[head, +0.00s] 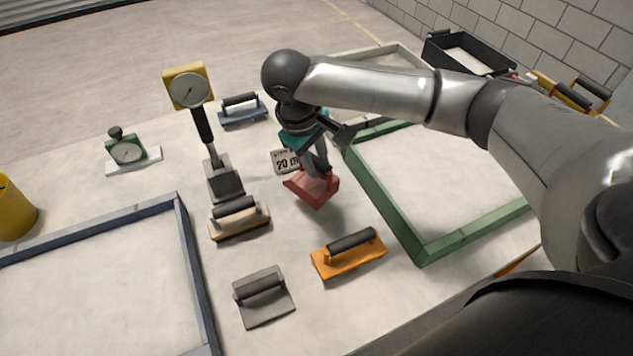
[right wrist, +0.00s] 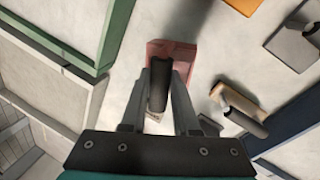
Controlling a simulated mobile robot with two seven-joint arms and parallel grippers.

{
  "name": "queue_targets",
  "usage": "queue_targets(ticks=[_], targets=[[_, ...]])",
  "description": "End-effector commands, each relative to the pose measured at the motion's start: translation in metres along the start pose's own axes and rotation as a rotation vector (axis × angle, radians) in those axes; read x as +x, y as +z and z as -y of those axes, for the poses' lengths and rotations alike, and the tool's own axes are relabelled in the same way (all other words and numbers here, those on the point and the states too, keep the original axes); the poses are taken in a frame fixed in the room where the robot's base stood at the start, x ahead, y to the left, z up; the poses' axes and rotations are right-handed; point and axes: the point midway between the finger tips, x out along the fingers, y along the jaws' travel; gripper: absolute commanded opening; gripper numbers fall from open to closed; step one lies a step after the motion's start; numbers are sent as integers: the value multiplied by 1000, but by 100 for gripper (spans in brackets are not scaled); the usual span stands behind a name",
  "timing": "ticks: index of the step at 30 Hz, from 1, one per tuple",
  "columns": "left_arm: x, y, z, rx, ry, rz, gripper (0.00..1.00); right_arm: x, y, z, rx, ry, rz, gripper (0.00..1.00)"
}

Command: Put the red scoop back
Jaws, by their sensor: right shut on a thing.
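The red scoop (head: 313,188) is in the middle of the head view, below my right gripper (head: 318,168). My right gripper is shut on the scoop's dark handle. In the right wrist view the two fingers (right wrist: 172,95) lie on either side of that handle, and the red scoop body (right wrist: 172,50) shows beyond them. I cannot tell whether the scoop touches the table or hangs just above it. My left gripper is not in view.
A green frame (head: 425,255) lies right of the scoop, a blue-grey frame (head: 190,250) at left. An orange float (head: 348,255), a tan float (head: 239,220), a grey trowel (head: 263,297) and a dial gauge stand (head: 223,180) are near.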

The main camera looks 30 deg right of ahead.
Motion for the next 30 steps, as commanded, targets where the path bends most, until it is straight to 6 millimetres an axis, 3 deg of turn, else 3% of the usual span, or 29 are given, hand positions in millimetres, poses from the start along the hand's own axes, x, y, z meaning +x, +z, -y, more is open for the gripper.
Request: queue_targets(ticks=[10, 23, 24, 30], targets=[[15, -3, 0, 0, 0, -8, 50, 51, 0, 13, 0, 1, 2, 0], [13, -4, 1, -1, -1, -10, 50, 57, -1, 15, 0, 1, 0, 0], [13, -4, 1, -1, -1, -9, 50, 57, -1, 15, 0, 0, 0, 31], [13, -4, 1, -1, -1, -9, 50, 57, -1, 15, 0, 1, 0, 54]])
